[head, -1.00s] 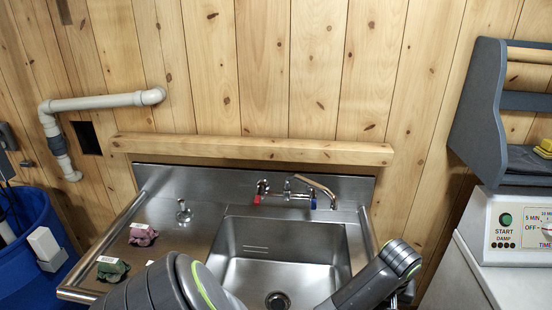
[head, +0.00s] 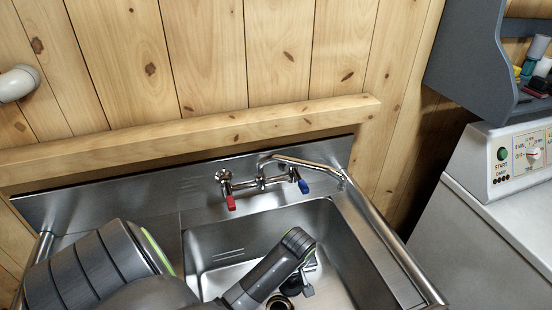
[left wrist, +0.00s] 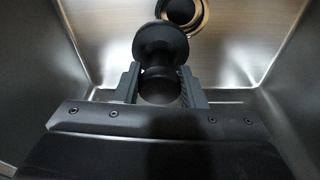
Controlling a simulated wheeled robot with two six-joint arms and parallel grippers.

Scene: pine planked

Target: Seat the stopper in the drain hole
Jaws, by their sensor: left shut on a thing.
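My left gripper (head: 296,283) is inside the sink basin, its arm reaching in from the left. My right gripper is out of view.
The steel sink basin (head: 215,262) has walls close around the gripper. A faucet (head: 262,180) with red and blue handles stands at its back, its spout reaching right. A wooden ledge (head: 200,133) runs behind. A white machine (head: 500,215) stands to the right.

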